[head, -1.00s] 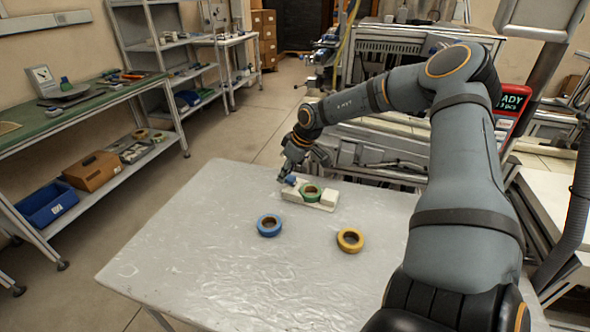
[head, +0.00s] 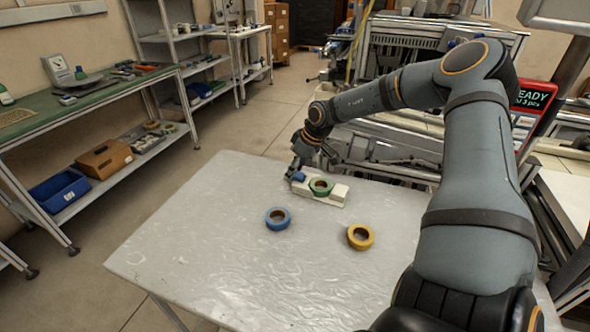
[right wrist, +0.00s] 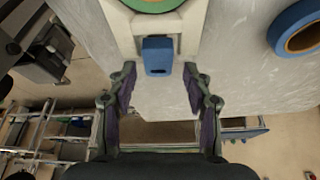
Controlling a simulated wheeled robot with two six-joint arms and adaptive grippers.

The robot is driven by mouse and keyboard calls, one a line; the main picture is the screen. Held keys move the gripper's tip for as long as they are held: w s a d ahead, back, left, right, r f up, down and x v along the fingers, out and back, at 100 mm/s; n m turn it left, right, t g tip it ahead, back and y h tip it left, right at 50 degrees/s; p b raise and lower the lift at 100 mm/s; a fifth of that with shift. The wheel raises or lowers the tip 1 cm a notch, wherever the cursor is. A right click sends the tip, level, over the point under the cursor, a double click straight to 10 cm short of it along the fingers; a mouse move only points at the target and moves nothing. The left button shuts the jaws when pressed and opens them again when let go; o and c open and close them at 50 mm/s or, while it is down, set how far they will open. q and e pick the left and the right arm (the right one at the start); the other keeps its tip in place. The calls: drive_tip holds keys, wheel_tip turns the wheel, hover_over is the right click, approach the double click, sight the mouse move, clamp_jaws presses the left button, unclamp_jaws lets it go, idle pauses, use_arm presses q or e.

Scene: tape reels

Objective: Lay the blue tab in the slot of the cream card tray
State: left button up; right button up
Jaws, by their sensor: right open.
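The cream card tray (head: 338,195) lies at the far edge of the table, with a green tape reel (head: 321,186) on it. The blue tab (head: 299,176) is at the tray's left end. In the right wrist view, the tab (right wrist: 157,55) sits between two cream side walls of the tray (right wrist: 128,42), seemingly in the slot; its depth is unclear. My right gripper (right wrist: 164,80) is open, with one finger on each side of the tab's near end and a gap on both sides. In the head view the right gripper (head: 297,165) is just behind the tab. My left gripper is not in view.
A blue tape reel (head: 278,218) and a yellow tape reel (head: 360,236) lie on the grey table (head: 200,250) nearer to me. The table's left and front parts are clear. Machinery stands close behind the table's far edge.

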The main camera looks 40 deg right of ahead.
sight(300, 176)
drive_tip(key=shift+r, duration=0.1)
drive_tip(key=v, duration=0.2)
drive_tip(key=p+v, duration=0.1)
drive_tip(key=v, duration=0.1)
drive_tip(key=p+v, duration=0.1)
drive_tip(key=v, duration=0.1)
drive_tip(key=shift+w+r, duration=0.15)
drive_tip(key=shift+r, duration=0.2)
drive_tip(key=p+v, duration=0.6)
drive_tip(key=p, duration=0.5)
